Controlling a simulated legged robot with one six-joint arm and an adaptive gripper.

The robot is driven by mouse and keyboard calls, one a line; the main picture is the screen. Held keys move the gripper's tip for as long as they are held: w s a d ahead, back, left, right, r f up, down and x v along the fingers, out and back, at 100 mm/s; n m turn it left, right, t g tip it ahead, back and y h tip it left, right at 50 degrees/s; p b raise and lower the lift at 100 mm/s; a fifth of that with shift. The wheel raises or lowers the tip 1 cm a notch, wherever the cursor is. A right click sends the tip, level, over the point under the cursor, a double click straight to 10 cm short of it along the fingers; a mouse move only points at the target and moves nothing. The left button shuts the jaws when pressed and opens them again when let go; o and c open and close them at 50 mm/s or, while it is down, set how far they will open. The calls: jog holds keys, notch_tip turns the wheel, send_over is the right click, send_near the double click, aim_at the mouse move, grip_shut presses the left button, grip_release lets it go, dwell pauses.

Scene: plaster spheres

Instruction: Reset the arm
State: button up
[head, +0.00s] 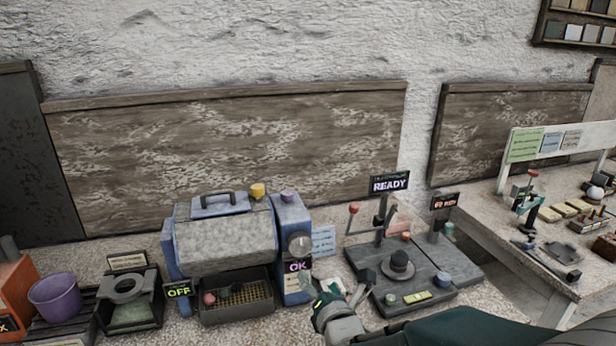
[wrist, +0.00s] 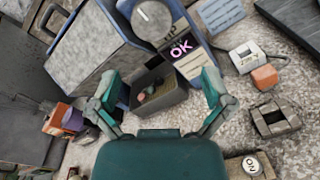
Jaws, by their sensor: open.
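My gripper (head: 338,288) is in the head view at the bottom centre, with my green arm reaching in from the lower right. It is over the worktop, between the blue machine (head: 236,240) and the dark stand with the READY sign (head: 389,184). In the wrist view my gripper (wrist: 160,82) has its two fingers spread wide, with nothing between them. Beyond the fingers, the machine's tray (wrist: 160,100) holds small pieces, and the OK display (wrist: 181,49) is lit.
A purple bucket (head: 54,294) and a dark fixture (head: 130,298) stand at left, near an OFF sign (head: 179,290). The stand's base (head: 440,277) carries a knob and small parts. A side bench (head: 520,222) with tools is at right. The wall is behind.

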jog(key=s+d+r+m+g+h, duration=0.1)
jog(key=s+d+m+g, duration=0.4)
jog(key=s+m, duration=0.6)
jog(key=s+d+r+m+g+h, duration=0.2)
jog(key=s+d+m+g, duration=0.4)
jog(key=s+m, duration=0.5)
jog(key=d+m+h, duration=0.1)
jog(key=d+m, duration=0.1)
jog(key=m, duration=0.7)
jog(key=shift+s+m, duration=0.35)
jog(key=shift+m, duration=0.05)
